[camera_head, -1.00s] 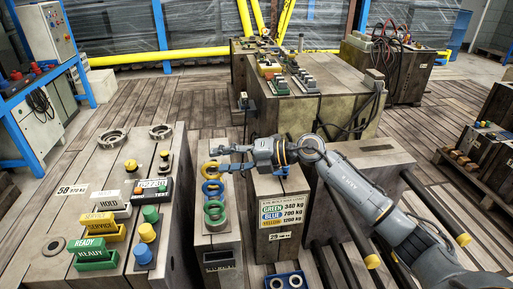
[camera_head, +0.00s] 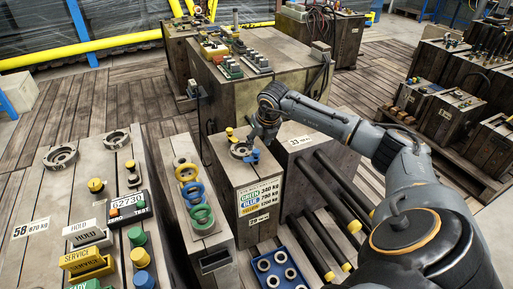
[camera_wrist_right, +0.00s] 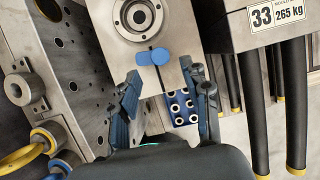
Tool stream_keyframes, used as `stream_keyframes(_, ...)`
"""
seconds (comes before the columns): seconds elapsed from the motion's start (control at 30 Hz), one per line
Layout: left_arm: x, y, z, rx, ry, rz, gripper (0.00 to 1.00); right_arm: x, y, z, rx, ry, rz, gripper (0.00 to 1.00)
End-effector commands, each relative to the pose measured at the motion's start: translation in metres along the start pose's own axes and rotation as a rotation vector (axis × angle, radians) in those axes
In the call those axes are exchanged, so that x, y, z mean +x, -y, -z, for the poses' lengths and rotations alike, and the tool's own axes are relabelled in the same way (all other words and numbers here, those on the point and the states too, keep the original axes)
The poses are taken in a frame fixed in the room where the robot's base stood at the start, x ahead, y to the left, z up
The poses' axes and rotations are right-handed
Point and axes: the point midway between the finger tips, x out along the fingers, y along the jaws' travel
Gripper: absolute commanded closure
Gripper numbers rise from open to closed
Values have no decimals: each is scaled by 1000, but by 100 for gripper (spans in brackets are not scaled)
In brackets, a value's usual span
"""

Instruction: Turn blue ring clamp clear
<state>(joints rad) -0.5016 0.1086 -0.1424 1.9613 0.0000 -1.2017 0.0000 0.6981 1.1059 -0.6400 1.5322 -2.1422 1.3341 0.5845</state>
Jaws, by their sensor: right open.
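The blue ring clamp (camera_wrist_right: 158,57) lies on the top face of the pale block labelled 29 (camera_head: 252,200), beside the lower edge of a grey flange ring (camera_wrist_right: 138,15). In the head view the clamp (camera_head: 252,156) shows as a small blue piece just below my right gripper (camera_head: 262,138). In the wrist view my right gripper (camera_wrist_right: 165,100) has its two blue-padded fingers spread apart, with nothing between them. The clamp is beyond the fingertips and looks apart from them. My left gripper is not in view.
A rack of coloured rings (camera_head: 194,190) stands just left of the block. Block 33 (camera_head: 296,141) and dark bars with yellow ends (camera_head: 325,240) are to the right. A blue tray (camera_head: 279,268) sits in front. A larger block with buttons and labels (camera_head: 50,190) is at left.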

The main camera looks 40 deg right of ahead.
Motion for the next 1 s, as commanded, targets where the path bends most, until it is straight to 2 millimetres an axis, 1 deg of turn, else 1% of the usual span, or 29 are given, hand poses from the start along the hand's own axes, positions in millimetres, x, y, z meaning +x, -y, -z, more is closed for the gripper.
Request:
stream_keyframes(0.03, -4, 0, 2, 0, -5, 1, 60, 12, 0, 1, 3, -4, -1, 53)
stream_keyframes(0.1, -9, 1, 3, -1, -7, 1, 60, 24, -1, 1, 2, -3, -1, 53)
stream_keyframes(0.2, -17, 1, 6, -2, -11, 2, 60, 37, -1, 0, 2, -1, -2, 53)
stream_keyframes(0.3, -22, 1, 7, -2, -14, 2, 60, 46, 0, 0, 2, -1, -1, 53)
stream_keyframes(0.43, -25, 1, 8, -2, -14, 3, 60, 50, -1, 0, 0, 0, -2, 53)
stream_keyframes(0.67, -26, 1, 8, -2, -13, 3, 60, 50, 0, 0, 0, 0, -2, 53)
stream_keyframes(0.7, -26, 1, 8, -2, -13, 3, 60, 50, 0, 0, 0, 0, -2, 57)
stream_keyframes(0.77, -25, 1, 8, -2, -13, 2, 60, 50, 0, 0, 0, 0, -2, 69)
stream_keyframes(0.8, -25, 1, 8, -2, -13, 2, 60, 50, 0, 0, 0, 0, -1, 77)
stream_keyframes(0.87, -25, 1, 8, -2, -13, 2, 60, 50, 0, 0, 0, 0, -2, 89)
stream_keyframes(0.9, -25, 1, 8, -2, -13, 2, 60, 50, 0, 0, 0, 0, -2, 97)
stream_keyframes(0.93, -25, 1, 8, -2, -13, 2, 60, 50, 0, 0, 0, 0, -2, 100)
stream_keyframes(1.0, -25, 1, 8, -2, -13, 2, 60, 50, 0, 0, 0, 0, -2, 100)
